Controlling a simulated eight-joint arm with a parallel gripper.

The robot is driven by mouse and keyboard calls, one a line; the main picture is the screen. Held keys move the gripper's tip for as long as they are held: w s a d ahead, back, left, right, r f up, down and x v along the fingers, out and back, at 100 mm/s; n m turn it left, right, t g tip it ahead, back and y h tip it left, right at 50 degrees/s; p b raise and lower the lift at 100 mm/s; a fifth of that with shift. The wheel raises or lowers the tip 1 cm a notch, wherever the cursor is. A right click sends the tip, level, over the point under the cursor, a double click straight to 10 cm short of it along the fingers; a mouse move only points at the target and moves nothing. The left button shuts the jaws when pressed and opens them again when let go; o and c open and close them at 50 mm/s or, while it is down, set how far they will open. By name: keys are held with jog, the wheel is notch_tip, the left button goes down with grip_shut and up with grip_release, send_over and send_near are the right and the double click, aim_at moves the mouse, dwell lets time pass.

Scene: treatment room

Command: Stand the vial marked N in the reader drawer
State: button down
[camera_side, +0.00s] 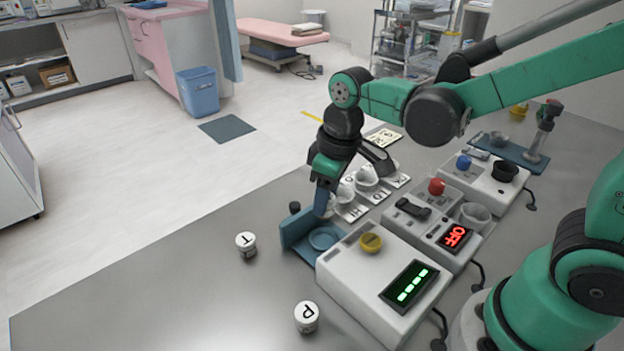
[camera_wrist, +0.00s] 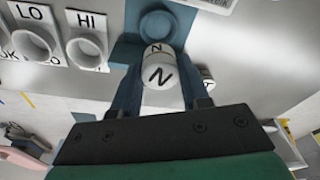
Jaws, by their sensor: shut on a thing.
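The white vial marked N (camera_wrist: 160,72) is between my gripper's (camera_wrist: 160,88) two blue fingers, its N-marked cap towards the wrist camera. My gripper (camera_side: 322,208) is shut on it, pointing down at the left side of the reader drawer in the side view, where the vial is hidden. The blue reader drawer (camera_side: 303,250) is pulled out from the white reader (camera_side: 350,282), and its round seat (camera_side: 323,238) looks empty. In the wrist view the drawer's round seat (camera_wrist: 158,25) lies just beyond the vial.
Vials marked T (camera_side: 246,245) and P (camera_side: 306,317) stand on the grey table left of the reader. White cup holders marked LO (camera_wrist: 31,42) and HI (camera_wrist: 87,47) are near the drawer. An instrument with a red OFF display (camera_side: 456,237) stands beside the reader. The table's front left is clear.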

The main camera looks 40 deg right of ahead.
aim_at(332, 199)
jog(key=shift+f, duration=2.75)
jog(key=shift+f, duration=0.55)
jog(key=c, duration=0.7)
grip_release()
jog(key=shift+s+d+r, duration=0.1)
jog(key=shift+s+r, duration=0.15)
jog(key=shift+r, duration=1.55)
jog(key=shift+s+d+r, duration=0.15)
jog(key=shift+s+r, duration=0.1)
jog(key=shift+r, duration=1.6)
jog(key=shift+s+d+r, duration=0.1)
jog(key=shift+s+r, duration=0.15)
jog(key=shift+r, duration=1.55)
